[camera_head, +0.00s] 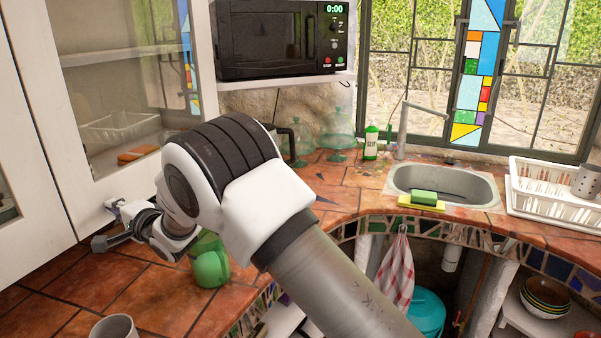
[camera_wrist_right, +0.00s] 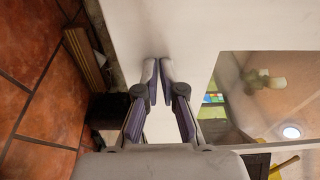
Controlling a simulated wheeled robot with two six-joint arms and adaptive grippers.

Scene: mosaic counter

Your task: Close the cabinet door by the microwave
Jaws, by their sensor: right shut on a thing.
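The white-framed cabinet door (camera_head: 88,205) with a glass pane stands at the left of the head view, left of the black microwave (camera_head: 275,40). How far it stands open I cannot tell. My right gripper (camera_head: 108,226) is low by the door's bottom frame, partly hidden by its own wrist. In the right wrist view, the gripper (camera_wrist_right: 162,68) has its fingertips close together against the white door frame (camera_wrist_right: 205,25). It is shut on the door, though the gripped part is mostly hidden. My left gripper is not in view.
A green mug (camera_head: 210,262) stands on the tiled counter (camera_head: 150,295) just below my right wrist, and a grey cup (camera_head: 115,328) stands nearer. Glass domes and a green bottle (camera_head: 371,142) are behind my arm. The sink (camera_head: 445,185) and dish rack (camera_head: 545,190) are to the right.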

